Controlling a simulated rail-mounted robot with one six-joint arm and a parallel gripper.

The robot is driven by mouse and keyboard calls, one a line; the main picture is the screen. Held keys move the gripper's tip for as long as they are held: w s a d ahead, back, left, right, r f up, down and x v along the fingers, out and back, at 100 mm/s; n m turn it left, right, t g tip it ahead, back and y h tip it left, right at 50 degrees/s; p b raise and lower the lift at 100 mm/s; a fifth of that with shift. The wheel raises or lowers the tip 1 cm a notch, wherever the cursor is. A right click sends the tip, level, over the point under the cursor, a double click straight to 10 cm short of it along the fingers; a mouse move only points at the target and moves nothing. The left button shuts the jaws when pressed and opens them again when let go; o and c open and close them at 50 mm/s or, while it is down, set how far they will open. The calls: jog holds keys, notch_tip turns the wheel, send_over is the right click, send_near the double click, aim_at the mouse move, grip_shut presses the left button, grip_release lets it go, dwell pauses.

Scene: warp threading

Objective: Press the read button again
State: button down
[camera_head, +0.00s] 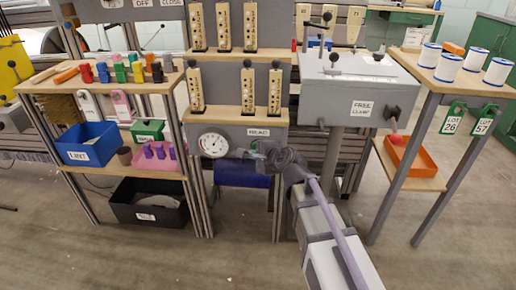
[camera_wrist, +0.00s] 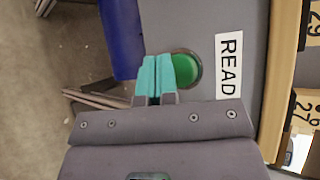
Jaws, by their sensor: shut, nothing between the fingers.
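The read button is a round green button (camera_wrist: 185,69) in a dark ring on a grey panel, beside a white label reading READ (camera_wrist: 228,65) in the wrist view. My gripper (camera_wrist: 157,64) is shut and empty, with teal fingertips side by side. The fingertips overlap the left edge of the button in that view; I cannot tell if they touch it. In the head view my gripper (camera_head: 243,153) is in front of the grey panel (camera_head: 225,132), which bears a round dial (camera_head: 213,145) and a small READ label (camera_head: 258,132). The button is mostly hidden there by my gripper.
A blue roller (camera_head: 242,175) lies below the panel. Wooden numbered blocks (camera_head: 248,92) stand on the shelf above. A grey box labelled FREE CLEAR (camera_head: 362,108) is to the right. A shelf with a blue bin (camera_head: 88,144) is to the left.

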jog(key=shift+w, duration=0.1)
dwell(0.6)
jog(key=shift+w, duration=0.3)
jog(key=shift+w, duration=0.45)
dwell(0.5)
dwell(0.3)
jog(key=shift+s, duration=0.85)
jog(key=shift+s, duration=0.1)
jog(key=s, duration=0.4)
jog(key=shift+s+a, duration=0.15)
jog(key=shift+s, duration=0.25)
